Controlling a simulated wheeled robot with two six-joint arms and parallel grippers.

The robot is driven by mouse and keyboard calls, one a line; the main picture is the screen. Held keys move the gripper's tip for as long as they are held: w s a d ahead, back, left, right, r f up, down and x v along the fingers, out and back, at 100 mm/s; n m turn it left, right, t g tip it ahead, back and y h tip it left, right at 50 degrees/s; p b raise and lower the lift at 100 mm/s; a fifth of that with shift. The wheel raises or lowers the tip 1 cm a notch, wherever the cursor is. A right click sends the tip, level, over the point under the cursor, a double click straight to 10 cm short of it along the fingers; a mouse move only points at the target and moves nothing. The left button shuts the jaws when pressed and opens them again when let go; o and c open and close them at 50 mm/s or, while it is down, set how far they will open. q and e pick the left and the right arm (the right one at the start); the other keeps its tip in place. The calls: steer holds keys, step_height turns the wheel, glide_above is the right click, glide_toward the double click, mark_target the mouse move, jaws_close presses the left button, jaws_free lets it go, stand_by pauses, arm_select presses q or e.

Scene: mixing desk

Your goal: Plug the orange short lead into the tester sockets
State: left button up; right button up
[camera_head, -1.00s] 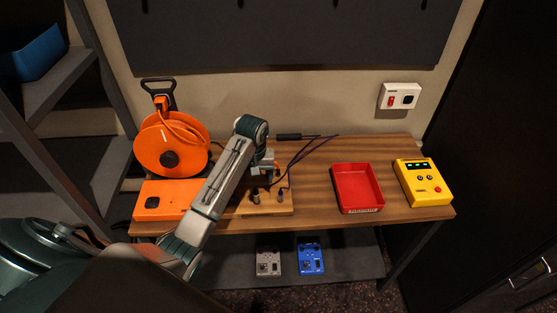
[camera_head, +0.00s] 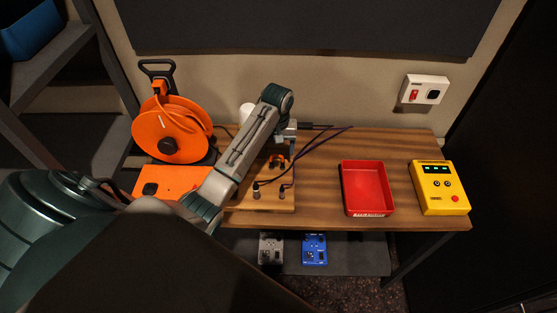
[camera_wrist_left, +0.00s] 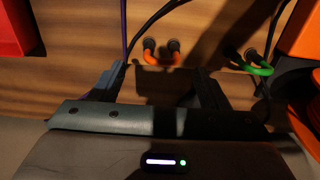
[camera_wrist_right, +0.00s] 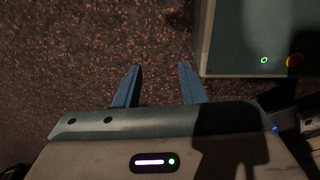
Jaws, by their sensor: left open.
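The orange short lead (camera_wrist_left: 162,60), a small loop with two black plugs, is on the wooden board in the left wrist view. It also shows in the head view (camera_head: 278,160), partly hidden by my gripper. My left gripper (camera_wrist_left: 158,92) is open, with the lead just beyond and between its fingertips, apart from them. The left gripper hangs over the board in the head view (camera_head: 283,150). The yellow tester (camera_head: 440,190) stands at the right end of the desk, with two dark sockets on its face. My right gripper (camera_wrist_right: 158,85) is open and empty above the floor.
A green lead (camera_wrist_left: 257,68) and a purple lead (camera_wrist_left: 124,30) flank the orange one. A red tray (camera_head: 345,192) stands between the board and the tester. An orange cable reel (camera_head: 172,130) stands at left. Bare desk lies between board and tray.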

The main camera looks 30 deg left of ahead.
mark_target(277, 155)
arm_select(q)
steer(key=f, duration=0.4)
steer(key=shift+s, duration=0.25)
step_height(277, 155, down, 2)
steer(key=shift+f+b, duration=0.15)
steer(key=shift+b, duration=0.15)
steer(key=shift+f, duration=0.25)
arm_select(e)
steer(key=shift+w+d+f, duration=0.1)
steer(key=shift+w+f, duration=0.15)
steer(key=shift+w, duration=0.45)
arm_select(q)
steer(key=shift+p, duration=0.3)
arm_select(e)
steer(key=shift+s+r, duration=0.1)
steer(key=shift+r, duration=0.2)
steer(key=shift+a, duration=0.25)
